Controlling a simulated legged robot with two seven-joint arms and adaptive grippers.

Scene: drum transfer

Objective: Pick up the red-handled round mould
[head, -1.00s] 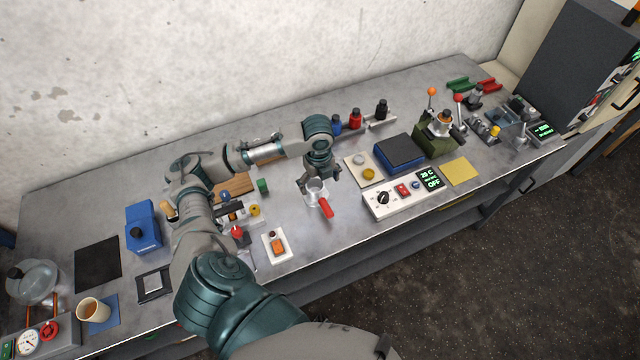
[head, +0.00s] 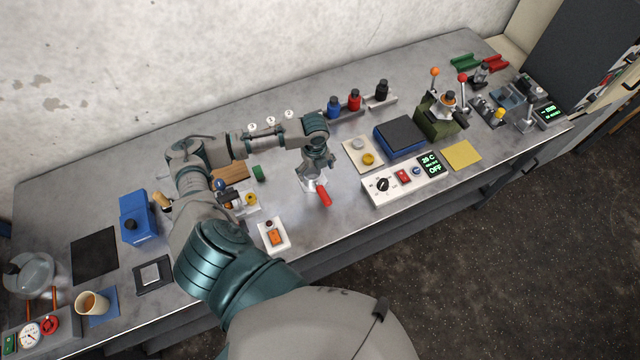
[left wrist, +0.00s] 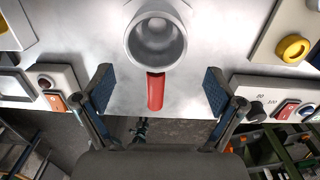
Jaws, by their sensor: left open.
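The round mould is a metallic cup with a red handle (head: 323,196), lying on the bench's metal top. In the left wrist view its open cup (left wrist: 155,40) is at top centre and its red handle (left wrist: 155,92) points down toward my palm. My left gripper (head: 317,178) is above the mould and hides part of the cup in the head view. In the left wrist view my left gripper (left wrist: 159,90) is open, with one blue-padded finger on each side of the handle, clear gaps between. Whether the fingertips are at handle height is unclear. My right gripper is not in view.
A white control box (head: 405,184) and a pad with a yellow knob (head: 368,159) stand right of the mould. A white box with an orange switch (head: 274,236) is to its left. Blue, red and black bottles (head: 354,101) stand behind. Bare bench lies around the mould.

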